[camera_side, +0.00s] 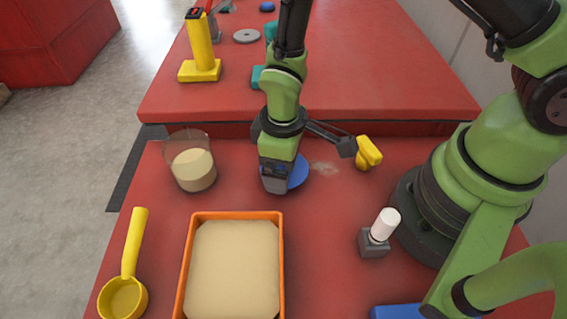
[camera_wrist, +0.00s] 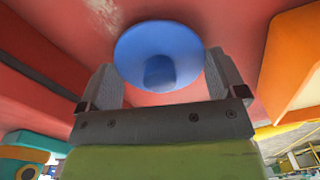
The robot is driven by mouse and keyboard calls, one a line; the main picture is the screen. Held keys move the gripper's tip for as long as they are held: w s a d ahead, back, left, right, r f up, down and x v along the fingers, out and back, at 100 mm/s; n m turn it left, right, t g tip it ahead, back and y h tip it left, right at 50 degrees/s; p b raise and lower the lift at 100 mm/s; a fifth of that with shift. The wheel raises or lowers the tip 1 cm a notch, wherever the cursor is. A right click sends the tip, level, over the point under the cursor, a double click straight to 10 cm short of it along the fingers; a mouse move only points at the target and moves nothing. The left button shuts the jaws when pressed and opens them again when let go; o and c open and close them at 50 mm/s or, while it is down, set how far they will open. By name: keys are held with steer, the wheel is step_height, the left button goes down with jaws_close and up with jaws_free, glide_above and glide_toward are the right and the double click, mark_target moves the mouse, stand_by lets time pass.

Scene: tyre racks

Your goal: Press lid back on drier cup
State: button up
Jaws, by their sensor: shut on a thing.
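The blue lid (camera_side: 299,172) is a round disc, partly hidden behind my gripper (camera_side: 277,186) in the side view. In the wrist view the lid (camera_wrist: 135,45) shows its stubby knob (camera_wrist: 158,72) between the two grey fingers of my gripper (camera_wrist: 163,80). My gripper is shut on the lid, low over the red bench; whether the lid touches the bench cannot be told. A clear cup (camera_side: 193,171), partly filled with beige material, stands upright and open-topped to the left of my gripper, apart from the lid. I cannot tell for sure that it is the drier cup.
An orange tray (camera_side: 185,262) of beige material and a yellow scoop (camera_side: 132,243) lie in front. A white cylinder on a grey block (camera_side: 375,244) and a yellow piece (camera_side: 368,153) are to the right. A raised red slab (camera_side: 400,85) with a yellow stand (camera_side: 200,48) is behind.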

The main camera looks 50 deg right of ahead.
step_height(320, 180, up, 8)
steer(key=shift+w+a+r, duration=0.1)
steer(key=shift+w+r, duration=0.05)
steer(key=w+a+r+n, duration=0.6)
steer(key=w+a+n, duration=0.5)
steer(key=n, duration=0.7)
step_height(320, 180, down, 6)
steer(key=shift+f, duration=0.25)
steer(key=shift+s+f, duration=0.1)
steer(key=shift+f, duration=0.05)
stand_by(1.7)
steer(key=o, duration=0.6)
steer(key=shift+a, duration=0.1)
step_height(320, 180, up, 7)
stand_by(0.7)
